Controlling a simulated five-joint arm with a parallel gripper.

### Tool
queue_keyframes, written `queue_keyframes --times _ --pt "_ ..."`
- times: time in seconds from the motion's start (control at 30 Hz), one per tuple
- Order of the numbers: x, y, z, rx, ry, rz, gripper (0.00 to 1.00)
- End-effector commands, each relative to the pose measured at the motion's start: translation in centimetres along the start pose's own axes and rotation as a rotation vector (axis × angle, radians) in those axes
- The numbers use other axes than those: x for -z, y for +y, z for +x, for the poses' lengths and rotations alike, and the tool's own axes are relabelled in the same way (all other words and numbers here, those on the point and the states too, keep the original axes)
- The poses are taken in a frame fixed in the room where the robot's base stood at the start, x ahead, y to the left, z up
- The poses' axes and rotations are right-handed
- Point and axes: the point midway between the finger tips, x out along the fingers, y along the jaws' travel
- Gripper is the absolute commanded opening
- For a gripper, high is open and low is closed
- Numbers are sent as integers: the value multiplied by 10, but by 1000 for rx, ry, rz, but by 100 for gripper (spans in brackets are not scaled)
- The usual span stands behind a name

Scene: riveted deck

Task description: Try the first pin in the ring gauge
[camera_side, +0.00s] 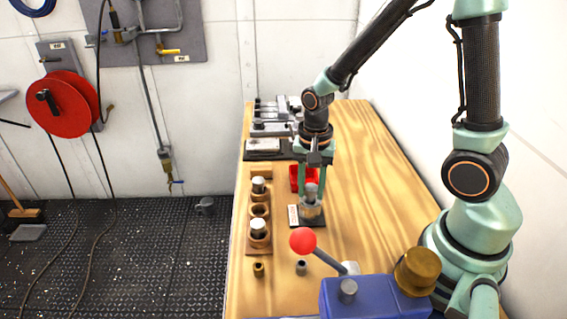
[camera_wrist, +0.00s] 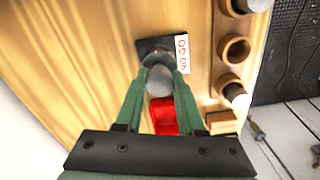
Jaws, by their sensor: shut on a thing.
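My gripper (camera_side: 311,191) is shut on a grey, round-topped pin (camera_wrist: 159,79). It holds the pin upright over the ring gauge (camera_side: 311,211), a metallic ring on a black base plate (camera_side: 318,223). The fingers and pin cover most of the ring, so I cannot tell how far the pin is inside it.
A red bin (camera_side: 295,178) stands just behind the gauge. Two small cylinders, one brass (camera_side: 258,269) and one grey (camera_side: 301,267), stand nearer the front. A blue device (camera_side: 375,297) with a red-knobbed lever (camera_side: 303,241) fills the front.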

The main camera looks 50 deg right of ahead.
Motion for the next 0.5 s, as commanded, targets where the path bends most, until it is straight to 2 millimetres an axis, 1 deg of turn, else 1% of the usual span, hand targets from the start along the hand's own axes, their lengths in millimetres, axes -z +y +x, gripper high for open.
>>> queue_keyframes --times 0.5 --pt "0 0 -24 2 1 0 0"
